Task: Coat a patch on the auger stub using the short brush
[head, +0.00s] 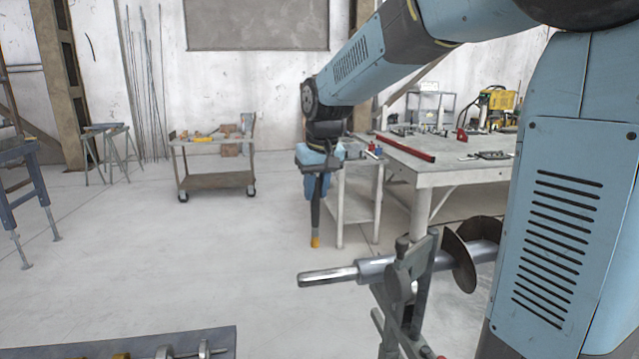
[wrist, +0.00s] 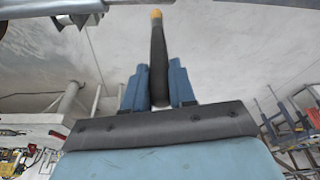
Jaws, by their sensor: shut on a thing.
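The auger stub is a bare metal shaft (head: 330,276) pointing left, with a dark spiral flight (head: 470,255) farther right. It is held level in a grey clamp stand (head: 405,290). My gripper (head: 318,190) is above and beyond the stub's left end in the head view. Its blue fingers are shut on a dark brush (head: 315,220) with a yellow-orange tip pointing down. In the wrist view the brush (wrist: 158,65) stands between the two blue fingers (wrist: 158,88). The brush tip shows apart from the stub. I cannot tell the gap in depth.
A dark tray (head: 215,338) with several tools lies at the bottom left. A workbench (head: 430,165) with tools stands behind the stub at right. A cart (head: 215,180) stands at the back, with sawhorses (head: 105,135) to its left. The floor between is clear.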

